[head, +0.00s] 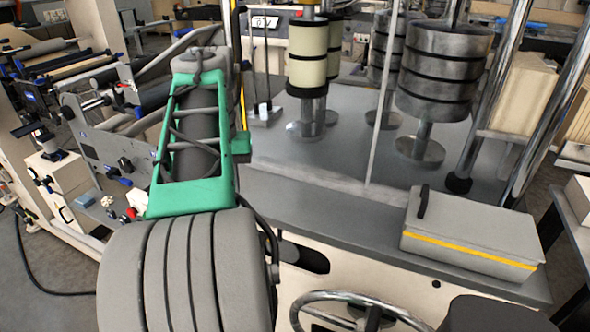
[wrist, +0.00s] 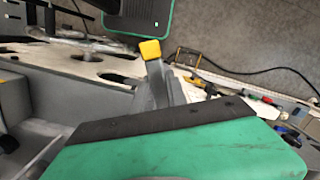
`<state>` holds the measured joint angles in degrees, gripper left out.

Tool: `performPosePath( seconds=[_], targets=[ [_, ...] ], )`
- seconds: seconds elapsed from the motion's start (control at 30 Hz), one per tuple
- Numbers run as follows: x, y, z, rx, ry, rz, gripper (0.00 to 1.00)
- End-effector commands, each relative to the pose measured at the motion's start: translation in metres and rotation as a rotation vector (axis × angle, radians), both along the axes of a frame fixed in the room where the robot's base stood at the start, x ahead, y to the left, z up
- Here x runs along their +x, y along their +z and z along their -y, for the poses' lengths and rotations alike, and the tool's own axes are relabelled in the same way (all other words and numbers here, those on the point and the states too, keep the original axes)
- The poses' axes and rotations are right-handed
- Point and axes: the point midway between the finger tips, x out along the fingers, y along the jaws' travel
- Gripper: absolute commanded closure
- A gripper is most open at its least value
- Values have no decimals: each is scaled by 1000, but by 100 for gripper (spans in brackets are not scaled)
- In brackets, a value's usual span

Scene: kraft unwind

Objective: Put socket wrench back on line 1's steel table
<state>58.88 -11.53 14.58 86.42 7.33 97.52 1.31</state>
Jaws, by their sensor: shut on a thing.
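My gripper (wrist: 163,88) shows in the wrist view beyond its green housing with a dark edge. Grey parts stick out there, one with a yellow block at its end. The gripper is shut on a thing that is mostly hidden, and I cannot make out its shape. I cannot clearly pick out a socket wrench in either view. In the head view my grey and green arm fills the left middle, and the gripper is out of sight. A grey tabletop (head: 300,205) lies right of my arm; I cannot tell whether it is line 1's steel table.
A grey case with a yellow stripe (head: 470,235) sits on the grey top's right end. Rollers on posts (head: 440,75) stand behind it. A handwheel (head: 350,300) is at the front. Machinery stands left. A cable (wrist: 255,70) crosses the floor in the wrist view.

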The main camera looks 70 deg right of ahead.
Motion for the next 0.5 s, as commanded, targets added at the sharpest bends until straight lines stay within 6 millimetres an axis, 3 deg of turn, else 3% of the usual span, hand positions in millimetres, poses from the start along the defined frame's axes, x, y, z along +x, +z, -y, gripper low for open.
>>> performPosePath(
  seconds=[0.03, 0.2, 0.33, 0.5],
  targets=[
    [-31, 44, 12, -2, -103, 1, 100],
    [-109, 99, 26, 0, -361, 1, 100],
    [-140, 116, 26, 1, -465, 1, 100],
    [-146, 109, 43, 7, -490, 0, 100]
  ],
)
